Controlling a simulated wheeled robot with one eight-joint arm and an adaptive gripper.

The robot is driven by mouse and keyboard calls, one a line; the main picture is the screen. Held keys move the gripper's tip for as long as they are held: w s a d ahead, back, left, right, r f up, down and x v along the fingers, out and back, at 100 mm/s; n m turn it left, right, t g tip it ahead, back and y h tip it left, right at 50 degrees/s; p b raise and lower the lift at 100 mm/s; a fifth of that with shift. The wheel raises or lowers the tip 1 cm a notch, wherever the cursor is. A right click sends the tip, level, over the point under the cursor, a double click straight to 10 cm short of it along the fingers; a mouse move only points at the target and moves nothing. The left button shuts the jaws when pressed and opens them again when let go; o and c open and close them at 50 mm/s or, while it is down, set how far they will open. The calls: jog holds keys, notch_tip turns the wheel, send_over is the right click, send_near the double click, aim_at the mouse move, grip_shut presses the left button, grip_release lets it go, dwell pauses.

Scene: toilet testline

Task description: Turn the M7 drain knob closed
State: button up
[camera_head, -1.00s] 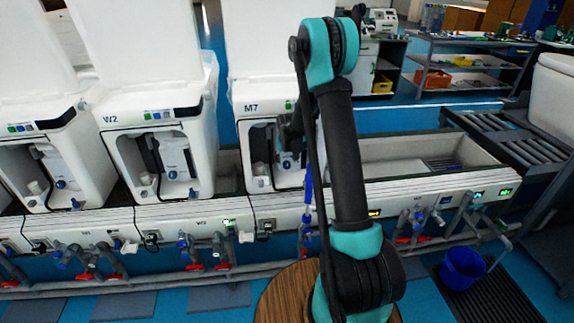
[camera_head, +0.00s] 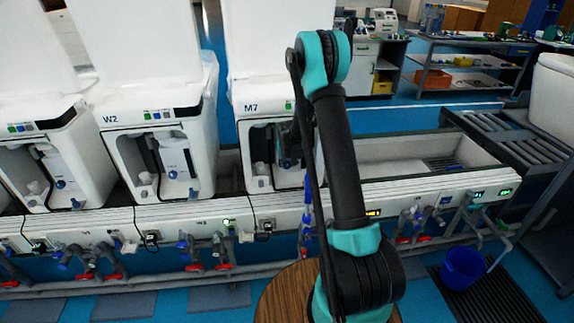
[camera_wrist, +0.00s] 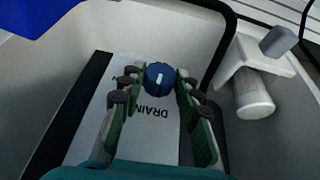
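The M7 unit (camera_head: 252,107) stands left of my arm in the head view, its front bay partly hidden by my gripper (camera_head: 290,150). In the wrist view, the blue drain knob (camera_wrist: 159,77) with a short white pointer line sits on a white panel (camera_wrist: 150,125). The word DRAIN reads upside down beside it. The pointer runs nearly up and down in the picture. My gripper (camera_wrist: 159,80) has its green fingers apart, one on each side of the knob. A small gap seems to show on both sides; contact is not clear.
A white fitting (camera_wrist: 254,90) with a blue-grey end juts out right of the right finger. The bay's pale walls surround the gripper.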

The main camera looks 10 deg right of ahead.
jog(key=c, duration=0.3)
jog(key=shift+a+h, duration=0.1)
jog(key=shift+h, duration=0.6)
jog(key=shift+c, duration=0.2)
jog(key=o, duration=1.2)
jog(key=shift+c, duration=0.2)
jog(key=shift+r, duration=0.1)
jog(key=v, duration=1.2)
